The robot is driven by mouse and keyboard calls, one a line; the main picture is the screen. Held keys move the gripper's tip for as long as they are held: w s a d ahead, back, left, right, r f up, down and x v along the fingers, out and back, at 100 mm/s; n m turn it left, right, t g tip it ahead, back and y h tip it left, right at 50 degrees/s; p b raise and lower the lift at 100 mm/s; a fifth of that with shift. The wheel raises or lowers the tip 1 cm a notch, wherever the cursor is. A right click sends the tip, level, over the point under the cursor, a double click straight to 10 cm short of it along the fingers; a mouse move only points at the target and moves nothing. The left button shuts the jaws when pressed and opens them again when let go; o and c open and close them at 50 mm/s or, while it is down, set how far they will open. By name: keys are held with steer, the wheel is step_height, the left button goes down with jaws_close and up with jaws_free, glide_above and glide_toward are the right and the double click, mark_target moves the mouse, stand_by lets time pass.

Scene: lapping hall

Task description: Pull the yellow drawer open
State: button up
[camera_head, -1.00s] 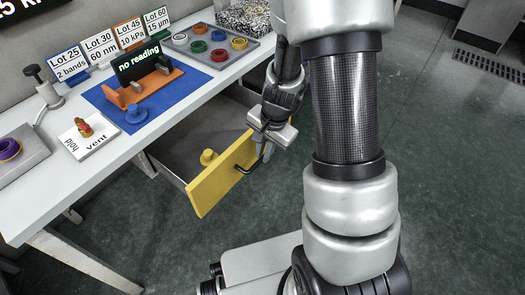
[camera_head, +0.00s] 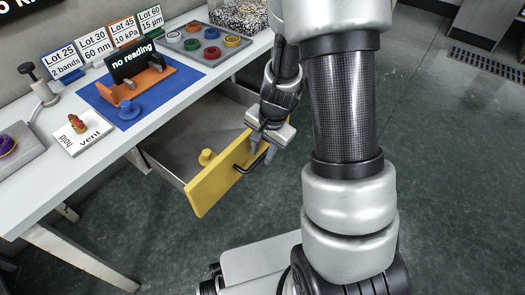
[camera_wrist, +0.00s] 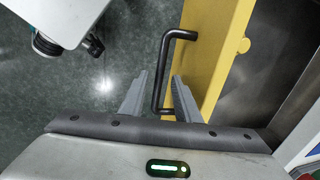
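The yellow drawer (camera_head: 212,190) is pulled out from under the white bench, and its inside shows behind the yellow front. A black bar handle (camera_head: 252,160) is on the front; it also shows in the wrist view (camera_wrist: 160,75). My gripper (camera_head: 264,142) is at the handle, just outside the drawer front. In the wrist view my gripper (camera_wrist: 158,80) has its two fingers spread, with the handle bar between them and gaps beside it. The fingers are not closed on the bar.
A yellow knobbed piece (camera_head: 206,157) is in the drawer. The white bench (camera_head: 150,135) carries a blue mat (camera_head: 103,97) with an orange stand (camera_head: 152,82), lot signs and a grey tray (camera_head: 236,55) of colored rings. The dark floor (camera_head: 450,170) at right is clear.

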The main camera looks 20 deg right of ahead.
steer(key=shift+r, duration=0.1)
step_height(320, 180, up, 17)
steer(key=s+d+p, duration=0.2)
steer(key=p, duration=0.4)
steer(key=shift+s, duration=0.3)
steer(key=s+a+r+n+t+h, duration=0.1)
steer(key=s+a+r+n+t, duration=0.1)
steer(key=s+r+n, duration=0.45)
steer(key=s+a+r+n+t, duration=0.2)
steer(key=s+r+n, duration=0.2)
steer(key=s+r, duration=0.55)
step_height(320, 180, up, 20)
steer(key=w+p, duration=0.2)
steer(key=p, duration=1.6)
steer(key=shift+w, duration=0.15)
steer(key=shift+a+r, duration=0.1)
steer(key=shift+a, duration=0.1)
